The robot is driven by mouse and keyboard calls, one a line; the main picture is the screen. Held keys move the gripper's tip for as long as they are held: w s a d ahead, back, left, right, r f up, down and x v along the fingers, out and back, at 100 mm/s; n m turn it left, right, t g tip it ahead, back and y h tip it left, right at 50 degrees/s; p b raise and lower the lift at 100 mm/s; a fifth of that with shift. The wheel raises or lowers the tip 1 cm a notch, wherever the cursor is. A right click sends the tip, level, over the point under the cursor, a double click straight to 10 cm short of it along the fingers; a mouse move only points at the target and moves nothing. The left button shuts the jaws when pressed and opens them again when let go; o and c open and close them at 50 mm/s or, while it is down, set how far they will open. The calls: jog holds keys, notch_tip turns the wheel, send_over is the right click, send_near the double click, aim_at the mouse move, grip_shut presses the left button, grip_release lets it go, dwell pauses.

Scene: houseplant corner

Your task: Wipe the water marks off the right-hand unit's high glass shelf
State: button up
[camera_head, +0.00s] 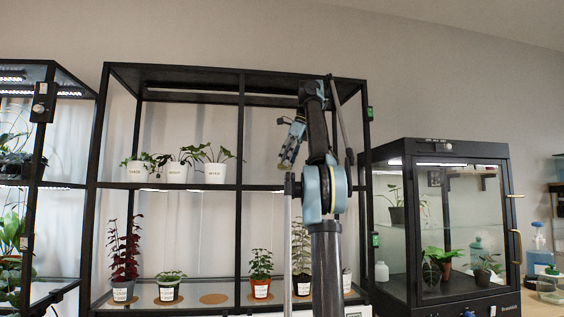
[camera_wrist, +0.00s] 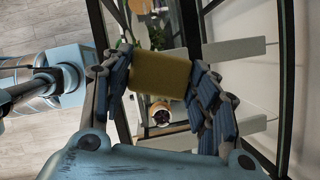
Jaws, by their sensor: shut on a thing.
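My gripper (camera_head: 291,145) is in front of the right bay of the black-framed shelf unit (camera_head: 240,130), just above the level of its high glass shelf (camera_head: 265,187). It is shut on a yellow sponge (camera_wrist: 160,74), gripped between both fingers in the wrist view (camera_wrist: 160,85). The sponge also shows low at the gripper in the head view (camera_head: 286,164). I cannot tell whether it touches the glass. No water marks can be made out. My arm hides part of the right bay.
White pots, including one labelled pot (camera_head: 215,172), stand on the high shelf's left bay. Several plants, including a red-leaved plant (camera_head: 125,255), stand on the lower shelf. A glass cabinet (camera_head: 445,220) is close on the right. The high shelf's visible right bay looks clear.

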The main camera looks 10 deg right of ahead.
jog(key=shift+d+f, duration=0.15)
jog(key=shift+f, duration=2.1)
jog(key=shift+f, duration=0.95)
jog(key=shift+a, duration=0.2)
jog(key=shift+a+r, duration=0.1)
jog(key=shift+a, duration=6.65)
jog(key=shift+d, duration=5.25)
jog(key=shift+s+d+f, duration=0.1)
jog(key=shift+d+f, duration=0.05)
jog(key=shift+d, duration=0.7)
jog(key=shift+s+d+f, duration=0.1)
jog(key=shift+d, duration=0.75)
